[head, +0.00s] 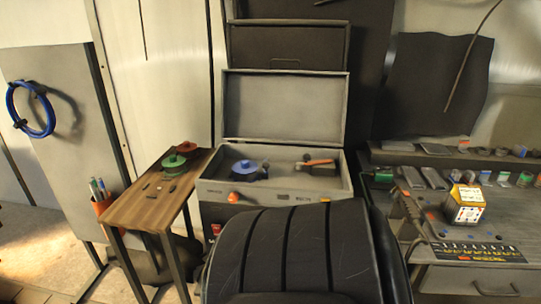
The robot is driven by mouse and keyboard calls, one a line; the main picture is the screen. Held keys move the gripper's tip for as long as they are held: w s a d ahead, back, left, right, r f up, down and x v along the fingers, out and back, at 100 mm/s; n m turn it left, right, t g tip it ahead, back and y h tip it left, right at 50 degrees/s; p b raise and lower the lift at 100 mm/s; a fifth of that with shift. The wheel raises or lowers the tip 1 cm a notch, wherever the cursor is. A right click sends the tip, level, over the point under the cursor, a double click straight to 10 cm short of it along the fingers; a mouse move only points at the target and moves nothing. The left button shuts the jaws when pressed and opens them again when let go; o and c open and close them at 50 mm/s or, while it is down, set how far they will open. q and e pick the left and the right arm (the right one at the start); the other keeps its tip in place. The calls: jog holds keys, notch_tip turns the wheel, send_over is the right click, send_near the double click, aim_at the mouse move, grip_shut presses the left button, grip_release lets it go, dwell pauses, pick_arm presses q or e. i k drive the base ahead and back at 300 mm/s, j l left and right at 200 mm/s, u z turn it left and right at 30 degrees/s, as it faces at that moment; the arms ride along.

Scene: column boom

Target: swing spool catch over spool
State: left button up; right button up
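A grey machine (211,188) stands open at the centre, its lid (284,107) raised. A blue spool (244,168) sits in the left part of its shallow top. To its right in the same top is an orange piece with a dark mount (318,162), which looks like the spool catch. The orange piece lies apart from the blue spool, not over it. Fine detail of the catch is too small to tell. Neither of my grippers shows in the head view.
A black ribbed seat back (290,250) blocks the lower front of the machine. A wooden side table (150,205) holds a green spool (174,162), a red spool (186,146) and small dark parts. A cluttered workbench (480,272) with a small box (465,204) is at right.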

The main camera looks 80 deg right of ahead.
aim_at(265, 165)
jog(key=z, duration=1.5)
jog(key=i+l+z, duration=0.1)
jog(key=l+z, duration=0.2)
jog(key=z, duration=0.15)
jog(key=i+l+z, duration=0.2)
jog(key=z, duration=0.25)
jog(key=l, duration=0.1)
